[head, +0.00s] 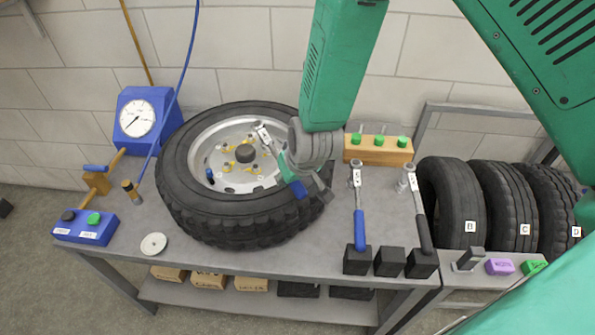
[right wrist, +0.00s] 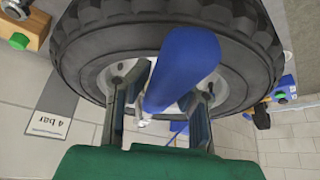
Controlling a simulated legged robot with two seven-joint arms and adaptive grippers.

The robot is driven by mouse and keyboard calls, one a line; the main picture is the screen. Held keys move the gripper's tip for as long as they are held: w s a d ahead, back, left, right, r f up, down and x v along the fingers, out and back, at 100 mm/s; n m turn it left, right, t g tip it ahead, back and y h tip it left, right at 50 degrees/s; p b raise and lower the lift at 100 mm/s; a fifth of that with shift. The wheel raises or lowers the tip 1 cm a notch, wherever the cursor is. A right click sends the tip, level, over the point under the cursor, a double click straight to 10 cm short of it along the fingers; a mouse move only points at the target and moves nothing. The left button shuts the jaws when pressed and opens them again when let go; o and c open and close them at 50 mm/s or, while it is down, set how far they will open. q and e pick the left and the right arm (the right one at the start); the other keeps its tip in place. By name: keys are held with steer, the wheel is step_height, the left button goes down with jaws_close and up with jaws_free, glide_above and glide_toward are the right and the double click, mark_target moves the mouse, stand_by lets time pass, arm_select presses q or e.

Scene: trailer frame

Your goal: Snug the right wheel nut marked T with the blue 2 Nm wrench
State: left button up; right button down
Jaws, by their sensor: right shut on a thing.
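The wheel (head: 178,165) lies flat on the bench, with a dark hub cap (head: 245,153) and several yellow-marked nuts (head: 229,168) around it. No letter T is readable. My right gripper (head: 296,172) is over the wheel's right side, shut on a blue-handled wrench (right wrist: 185,65). The wrench's metal head (head: 262,130) shows above the right part of the rim; whether it touches a nut cannot be told. Another blue-handled wrench (head: 360,228) stands at the left black block (head: 357,261). The held wrench's torque marking is not readable. My left gripper is out of view.
A black-handled wrench (head: 421,228) stands at the right black block (head: 422,264); the middle block (head: 389,263) is empty. A wooden rack (head: 375,153) with green pegs is behind. A gauge (head: 138,117) and button box (head: 85,228) are left. Spare tires (head: 452,200) stand right.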

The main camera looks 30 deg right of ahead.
steer(key=shift+w+a, duration=0.15)
steer(key=shift+a, duration=0.3)
steer(key=shift+a+r+m+p, duration=0.1)
steer(key=shift+a+m+p, duration=0.1)
steer(key=shift+m+p, duration=0.15)
steer(key=shift+w+a+m+h+p, duration=0.2)
steer(key=shift+a+m+h+p, duration=0.15)
steer(key=shift+a+p, duration=0.3)
steer(key=shift+w+a+m+p, duration=0.2)
steer(key=shift+a+m+p, duration=0.15)
steer(key=shift+a, duration=0.35)
